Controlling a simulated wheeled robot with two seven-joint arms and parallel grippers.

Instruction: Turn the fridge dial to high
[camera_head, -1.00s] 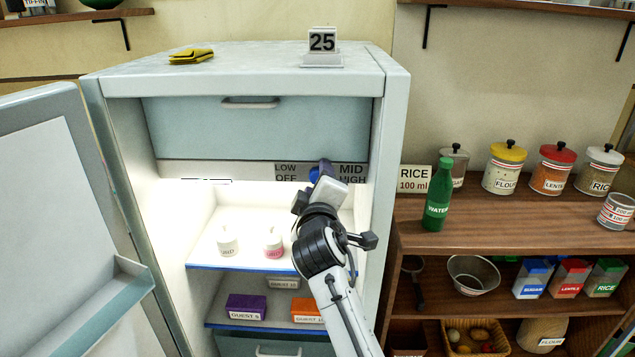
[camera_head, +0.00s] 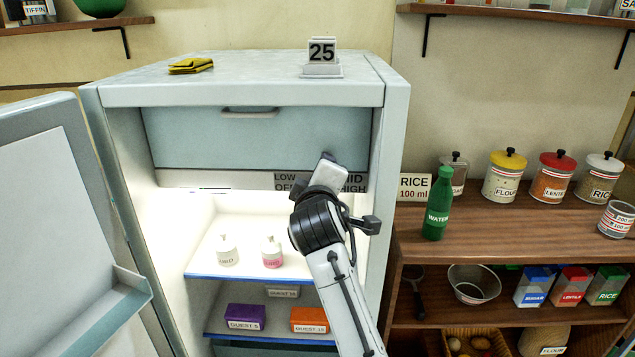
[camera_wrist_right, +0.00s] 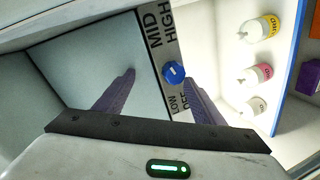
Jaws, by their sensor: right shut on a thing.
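The fridge dial (camera_wrist_right: 174,73) is a round blue knob in the right wrist view, on a grey panel (camera_wrist_right: 158,60) lettered LOW, OFF, MID and HIGH. Its pointer is too small to read surely. In the head view my right gripper (camera_head: 328,162) covers the dial and part of the lettering on the panel (camera_head: 285,182). My left gripper is in neither view.
The fridge (camera_head: 240,95) stands with its door (camera_head: 50,200) open at left. A drawer (camera_head: 200,140) is above the panel. White bottles (camera_head: 228,250) stand on the shelf below, with purple (camera_head: 245,312) and orange boxes (camera_head: 309,316) lower. A wooden shelf (camera_head: 480,235) with jars is at right.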

